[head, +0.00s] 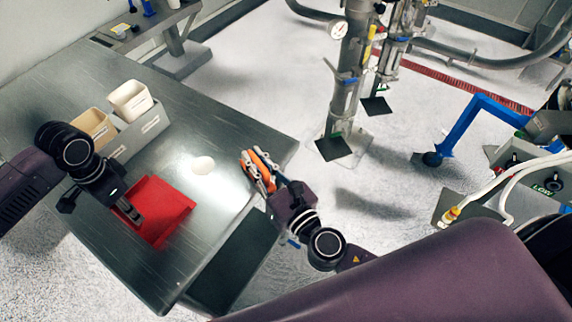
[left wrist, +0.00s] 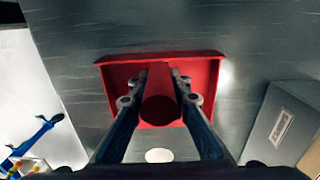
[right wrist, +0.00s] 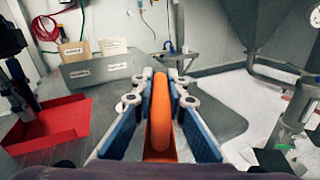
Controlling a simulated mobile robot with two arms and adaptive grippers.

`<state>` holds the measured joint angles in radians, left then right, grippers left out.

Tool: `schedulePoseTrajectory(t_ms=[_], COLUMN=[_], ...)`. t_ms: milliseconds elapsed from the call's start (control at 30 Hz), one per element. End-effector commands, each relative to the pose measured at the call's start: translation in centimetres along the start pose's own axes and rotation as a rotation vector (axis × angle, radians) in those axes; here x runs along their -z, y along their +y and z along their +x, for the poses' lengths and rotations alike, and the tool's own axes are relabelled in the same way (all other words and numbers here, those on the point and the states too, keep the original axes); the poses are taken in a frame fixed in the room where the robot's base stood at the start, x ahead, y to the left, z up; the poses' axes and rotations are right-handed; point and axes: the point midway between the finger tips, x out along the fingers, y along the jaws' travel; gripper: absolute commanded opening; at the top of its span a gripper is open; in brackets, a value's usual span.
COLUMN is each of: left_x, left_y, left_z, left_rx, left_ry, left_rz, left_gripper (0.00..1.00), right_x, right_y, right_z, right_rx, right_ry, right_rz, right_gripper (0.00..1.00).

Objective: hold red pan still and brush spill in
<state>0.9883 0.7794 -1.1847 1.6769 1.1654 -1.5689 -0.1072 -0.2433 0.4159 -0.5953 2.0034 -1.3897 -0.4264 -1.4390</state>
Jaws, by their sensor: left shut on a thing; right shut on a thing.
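The red pan (head: 176,203) lies on the steel table. It also shows in the left wrist view (left wrist: 205,70) and at the left of the right wrist view (right wrist: 60,122). My left gripper (head: 132,213) is shut on the pan's red handle (left wrist: 160,110). A pale, roundish spill (head: 203,165) lies on the table beyond the pan's upper right corner, apart from it. It shows in the left wrist view (left wrist: 159,155) too. My right gripper (head: 261,178) is shut on an orange brush (right wrist: 161,110) and is right of the spill, near the table's edge. The brush's bristles are hidden.
Two cream bins (head: 130,100) stand in a grey labelled holder (head: 140,131) on the table, behind the pan. The table top (head: 215,125) is clear around the spill. Steel pipework (head: 350,70) and a blue frame (head: 470,115) stand beyond the table at right.

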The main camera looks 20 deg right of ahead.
Motion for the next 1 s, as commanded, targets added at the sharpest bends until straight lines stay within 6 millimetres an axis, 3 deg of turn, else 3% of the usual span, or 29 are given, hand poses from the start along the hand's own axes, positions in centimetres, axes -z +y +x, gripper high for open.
schedulePoseTrajectory(t_ms=[100, 500, 700, 1000], left_x=[0.0, 0.0, 0.0, 0.0], left_y=[0.0, 0.0, 0.0, 0.0], left_z=[0.0, 0.0, 0.0, 0.0], left_rx=[0.000, 0.000, 0.000, 0.000], left_ry=[0.000, 0.000, 0.000, 0.000], left_rz=[0.000, 0.000, 0.000, 0.000], left_gripper=[0.00, 0.00, 0.00, 0.00], right_x=[0.5, 0.1, -0.7, -0.2], right_y=[1.0, 3.3, 3.6, 3.5], right_z=[3.7, 14.6, 17.6, 18.3], right_rx=[-0.054, -0.200, -0.233, -0.238], right_ry=[0.001, 0.015, 0.019, 0.022], right_rz=[-0.022, -0.074, -0.087, -0.091], right_gripper=[0.00, 0.00, 0.00, 0.00])
